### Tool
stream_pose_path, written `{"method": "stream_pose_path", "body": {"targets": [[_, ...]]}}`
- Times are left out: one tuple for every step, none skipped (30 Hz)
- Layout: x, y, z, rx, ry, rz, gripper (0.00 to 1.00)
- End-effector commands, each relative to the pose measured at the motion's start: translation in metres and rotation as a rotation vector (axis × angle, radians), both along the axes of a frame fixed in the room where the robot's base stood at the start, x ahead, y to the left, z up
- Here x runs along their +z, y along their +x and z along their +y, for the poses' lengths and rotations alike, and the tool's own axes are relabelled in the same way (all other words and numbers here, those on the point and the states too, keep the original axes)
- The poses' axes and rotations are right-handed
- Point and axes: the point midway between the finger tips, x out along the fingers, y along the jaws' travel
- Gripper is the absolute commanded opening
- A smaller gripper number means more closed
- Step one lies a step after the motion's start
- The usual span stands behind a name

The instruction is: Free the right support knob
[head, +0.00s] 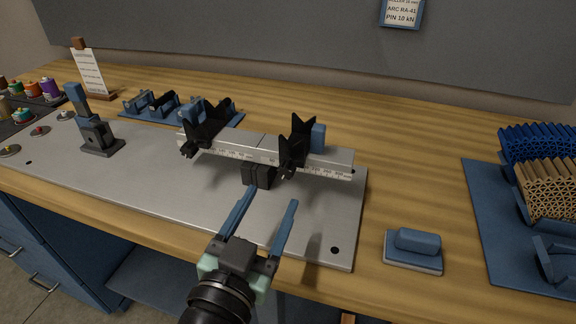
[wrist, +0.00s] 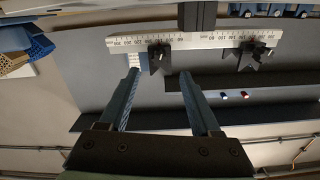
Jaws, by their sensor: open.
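The right support (head: 297,140) is a black V-shaped block on a silver scaled beam (head: 330,168). Its dark knob (head: 287,171) is at the support's front, low on the beam's near side. In the wrist view the right support (wrist: 159,60) shows beyond and between my fingertips, against the scaled beam (wrist: 210,40). My gripper (head: 271,196) has two blue fingers spread wide and empty. It is in front of the beam, apart from the knob. The left support (head: 208,125) is a similar black block farther left. The knob's fine detail is too small to tell.
The beam stands on a dark post (head: 258,176) over a metal plate (head: 150,185). A blue block on a small tray (head: 414,262) lies right of the plate. Lattice specimens (head: 540,190) are at far right. A dark fixture (head: 97,135) stands at left.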

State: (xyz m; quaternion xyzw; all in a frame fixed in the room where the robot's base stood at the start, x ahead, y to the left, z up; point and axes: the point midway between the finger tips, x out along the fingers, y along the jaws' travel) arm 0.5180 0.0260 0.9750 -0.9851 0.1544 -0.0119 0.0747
Motion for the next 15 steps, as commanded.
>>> {"method": "stream_pose_path", "body": {"targets": [[0.002,0.011,-0.004,-0.004,0.0,-0.001,0.64],[0.002,0.018,-0.006,-0.004,0.0,-0.001,0.64],[0.002,0.025,-0.009,-0.003,0.001,-0.001,0.64],[0.002,0.031,-0.011,-0.003,0.001,-0.001,0.64],[0.002,0.037,-0.012,-0.002,0.001,-0.001,0.64],[0.002,0.043,-0.014,-0.002,0.001,-0.001,0.64],[0.002,0.048,-0.016,-0.003,0.0,0.0,0.64],[0.002,0.052,-0.018,-0.002,0.001,-0.001,0.64],[0.001,0.057,-0.019,-0.002,0.001,0.0,0.64],[0.001,0.06,-0.02,-0.002,0.001,0.0,0.64],[0.001,0.063,-0.02,-0.001,0.001,0.0,0.64],[0.001,0.066,-0.021,-0.001,0.0,0.0,0.64],[0.001,0.068,-0.022,0.0,0.0,-0.001,0.64],[0.001,0.07,-0.022,0.0,0.0,0.0,0.64],[0.001,0.071,-0.023,0.0,0.001,0.0,0.64]]}}
